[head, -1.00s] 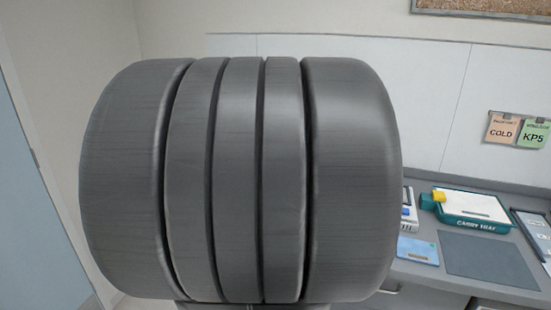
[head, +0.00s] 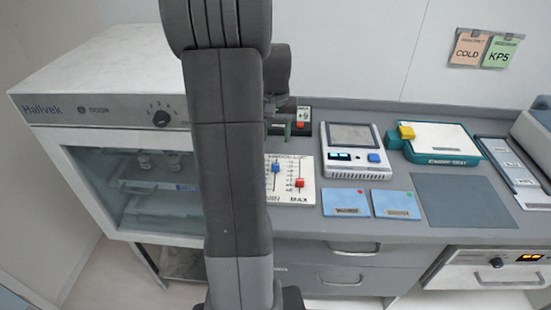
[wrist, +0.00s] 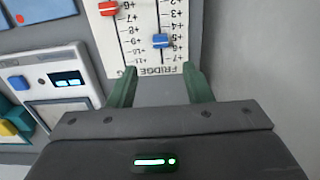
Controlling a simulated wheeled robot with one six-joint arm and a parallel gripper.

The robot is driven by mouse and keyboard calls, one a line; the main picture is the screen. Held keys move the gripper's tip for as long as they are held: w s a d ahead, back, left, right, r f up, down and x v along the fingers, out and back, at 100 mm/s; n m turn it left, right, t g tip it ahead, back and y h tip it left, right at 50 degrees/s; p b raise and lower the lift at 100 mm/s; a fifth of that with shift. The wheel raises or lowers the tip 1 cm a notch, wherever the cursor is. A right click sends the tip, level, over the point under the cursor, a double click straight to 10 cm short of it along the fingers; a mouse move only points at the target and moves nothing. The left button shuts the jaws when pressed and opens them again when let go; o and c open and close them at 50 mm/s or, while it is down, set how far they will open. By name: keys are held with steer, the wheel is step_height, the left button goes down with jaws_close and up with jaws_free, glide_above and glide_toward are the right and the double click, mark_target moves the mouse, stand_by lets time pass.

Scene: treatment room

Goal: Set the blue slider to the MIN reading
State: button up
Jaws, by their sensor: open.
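The slider panel (head: 309,198) lies on the counter, marked MAX at its front right; the front-left label is partly hidden by my arm. The blue slider (head: 275,168) is in its left track, the red slider (head: 299,183) in the right. In the wrist view the panel is upside down, with the blue slider (wrist: 160,41) low between numbered marks. My gripper (wrist: 161,68) is open and empty, its green fingertips at the panel's FRIDGE edge, apart from the blue slider. In the head view it is mostly hidden behind my arm.
A small stand (head: 303,117) reading +9 is behind the panel, partly hidden. A device with a screen (head: 353,140), two blue cards (head: 346,203) and a carry tray (head: 441,142) are to the right. A glass-fronted cabinet (head: 130,190) stands left. The grey mat (head: 462,200) is bare.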

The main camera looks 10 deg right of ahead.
mark_target(276, 165)
step_height(276, 165, down, 11)
steer(key=shift+w+r+p, duration=0.1)
steer(key=shift+p, duration=0.2)
jaws_close()
